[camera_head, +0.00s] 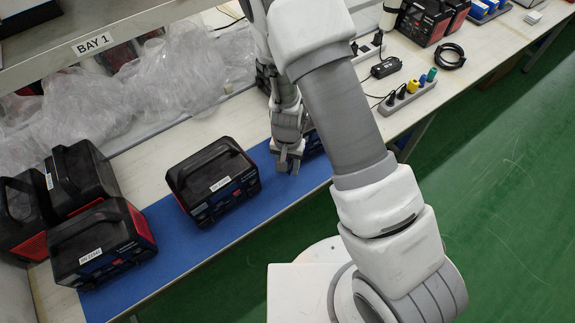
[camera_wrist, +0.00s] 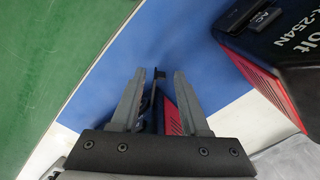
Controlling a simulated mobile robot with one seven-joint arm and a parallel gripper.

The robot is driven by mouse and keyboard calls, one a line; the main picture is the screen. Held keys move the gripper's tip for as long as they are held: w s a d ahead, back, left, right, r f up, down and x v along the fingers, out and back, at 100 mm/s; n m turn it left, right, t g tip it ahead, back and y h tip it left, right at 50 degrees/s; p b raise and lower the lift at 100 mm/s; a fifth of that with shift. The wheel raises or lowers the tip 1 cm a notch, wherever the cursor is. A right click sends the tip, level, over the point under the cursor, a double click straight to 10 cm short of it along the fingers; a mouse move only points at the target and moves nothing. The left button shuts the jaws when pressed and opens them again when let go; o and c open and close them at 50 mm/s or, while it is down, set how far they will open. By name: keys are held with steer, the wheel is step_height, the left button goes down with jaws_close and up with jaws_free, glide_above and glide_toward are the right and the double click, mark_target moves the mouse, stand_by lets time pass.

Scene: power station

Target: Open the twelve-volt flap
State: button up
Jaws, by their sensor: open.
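My gripper (camera_head: 288,166) points down over the blue mat, between a black power station (camera_head: 213,182) and another one (camera_head: 313,143) mostly hidden by my arm. In the wrist view my gripper (camera_wrist: 159,75) has its two fingers apart. A small black tab (camera_wrist: 160,73) shows between the fingertips; I cannot tell if it is the twelve-volt flap or whether the fingers touch it. A red vented side (camera_wrist: 185,112) of a power station shows below it, partly covered by the right finger. Another power station (camera_wrist: 280,40) at upper right has a black flap marked AC (camera_wrist: 264,18).
More power stations (camera_head: 102,243) stand at the left of the bench. Clear plastic wrap (camera_head: 185,72) lies at the back under the BAY 1 shelf (camera_head: 95,42). A power strip (camera_head: 407,98) with plugs lies to the right. The blue mat (camera_head: 215,232) is bare near its front edge.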

step_height(320, 180, up, 17)
steer(key=p, duration=0.2)
steer(key=shift+r, duration=0.2)
stand_by(0.6)
steer(key=s+d+r+n+t+y, duration=0.1)
steer(key=s+d+r, duration=0.15)
steer(key=r, duration=0.55)
steer(key=s+d+r+n+t+y, duration=0.1)
steer(key=s+d+r, duration=0.15)
steer(key=r, duration=0.45)
steer(key=s+d+r+n+t+h, duration=0.1)
steer(key=s+d+r+t+h, duration=0.1)
steer(key=s+d+r, duration=0.6)
steer(key=shift+s+r+t, duration=0.6)
steer(key=shift+r+t, duration=0.1)
steer(key=shift+t, duration=0.1)
